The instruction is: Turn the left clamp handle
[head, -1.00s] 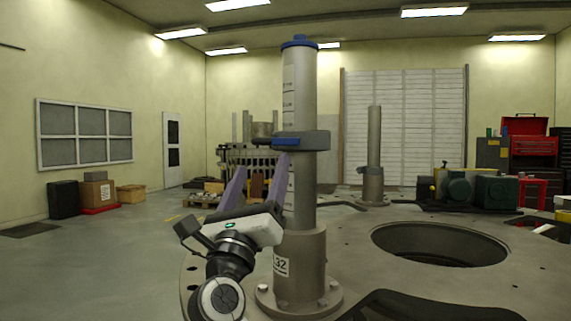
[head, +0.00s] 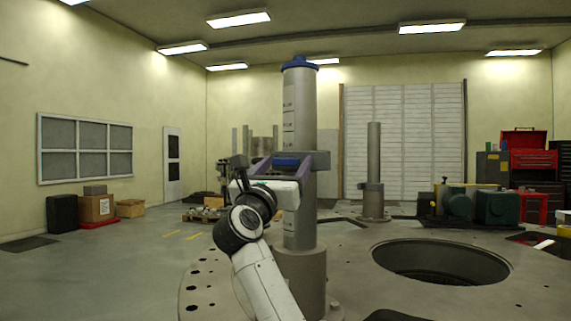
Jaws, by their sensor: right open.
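The left clamp is a grey collar around the tall grey post (head: 299,110) with the blue cap. Its blue handle (head: 287,162) faces me. My right gripper (head: 291,160) is open, with one purple finger on each side of the blue handle. I cannot tell whether the fingers touch it. The gripper's white body and my arm hide the lower front of the collar and part of the post. My left gripper is not in view.
The post stands on a round plate (head: 345,265) with a large round opening (head: 440,262) to the right. A second, shorter post (head: 374,165) stands farther back. Green and yellow machinery (head: 470,204) sits at the right. Open floor lies to the left.

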